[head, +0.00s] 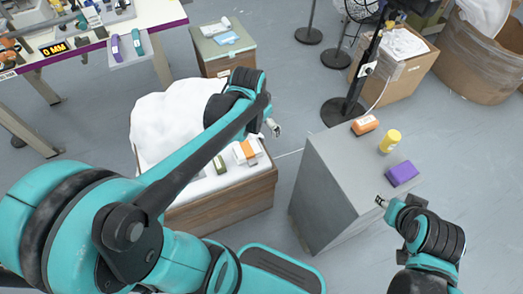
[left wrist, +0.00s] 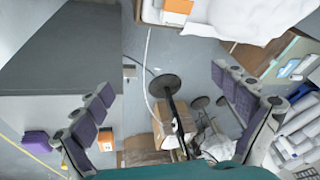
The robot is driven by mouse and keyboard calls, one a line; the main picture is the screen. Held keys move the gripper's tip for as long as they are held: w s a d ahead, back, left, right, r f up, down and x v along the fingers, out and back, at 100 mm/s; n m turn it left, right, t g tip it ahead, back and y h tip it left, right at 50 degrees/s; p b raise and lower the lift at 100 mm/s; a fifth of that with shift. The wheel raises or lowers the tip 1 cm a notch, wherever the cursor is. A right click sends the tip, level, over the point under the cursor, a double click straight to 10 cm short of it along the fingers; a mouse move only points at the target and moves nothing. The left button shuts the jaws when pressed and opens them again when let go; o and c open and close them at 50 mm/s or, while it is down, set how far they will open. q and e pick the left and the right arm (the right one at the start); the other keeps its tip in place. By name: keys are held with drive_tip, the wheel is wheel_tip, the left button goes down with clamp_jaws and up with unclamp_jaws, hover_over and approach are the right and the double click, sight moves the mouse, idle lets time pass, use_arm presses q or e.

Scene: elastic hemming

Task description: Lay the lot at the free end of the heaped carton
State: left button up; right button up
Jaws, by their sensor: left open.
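The heaped carton (head: 225,207) is a brown box with a white cloth heap (head: 165,118) over its left and back part. On a grey cabinet (head: 330,180) are an orange block (head: 365,124), a yellow cylinder (head: 390,140) and a purple block (head: 402,173). My left gripper (head: 272,127) is above the carton's right back side, open and empty (left wrist: 162,80). My right gripper (head: 381,201) is beside the cabinet's front right; its fingers are too small to read.
A black stand (head: 345,110) is behind the cabinet. A small carton (head: 222,55) with a lid is behind the heaped carton, and another open carton (head: 405,70) stands at the back right. A work table (head: 75,50) is at the back left. Floor shows between carton and cabinet.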

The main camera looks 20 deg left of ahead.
use_arm(q)
drive_tip(key=s+d+r+n+t, duration=0.1)
drive_tip(key=s+d, duration=0.2)
drive_tip(key=s, duration=0.2)
drive_tip(key=s+d+r+n+t, duration=0.2)
drive_tip(key=s+d, duration=0.1)
drive_tip(key=s, duration=0.3)
drive_tip(key=shift+s+n+h, duration=0.3)
